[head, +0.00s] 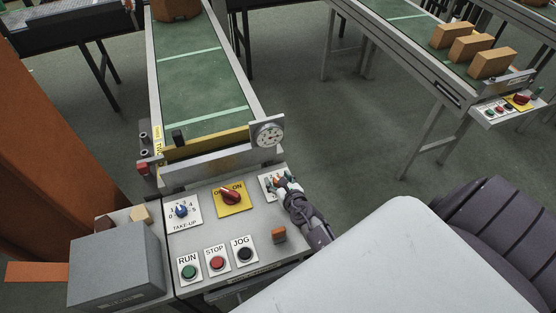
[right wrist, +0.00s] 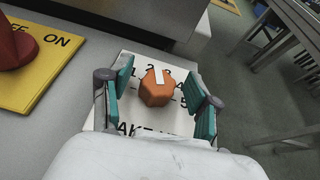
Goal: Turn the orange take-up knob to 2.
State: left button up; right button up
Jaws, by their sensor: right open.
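The orange take-up knob (right wrist: 157,90) sits on a white dial plate (right wrist: 126,72) in the right wrist view. Its white pointer mark points up the dial, near the 2 and 3; the exact number is hard to tell. My right gripper (right wrist: 156,93) is open, with one teal finger pad on each side of the knob and visible gaps between. In the head view my right gripper (head: 281,184) is over the right-hand plate (head: 266,182) of the panel and mostly hides the orange knob. My left gripper is not in view.
A blue knob on another TAKE-UP plate (head: 181,211) and a red OFF/ON switch (head: 231,197) stand to the left. RUN, STOP and JOG buttons (head: 217,262) are in front. A grey box (head: 117,264) is at the left, a gauge (head: 268,134) behind.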

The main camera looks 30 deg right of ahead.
jog(key=v, duration=0.7)
jog(key=shift+s, duration=0.1)
dwell(0.4)
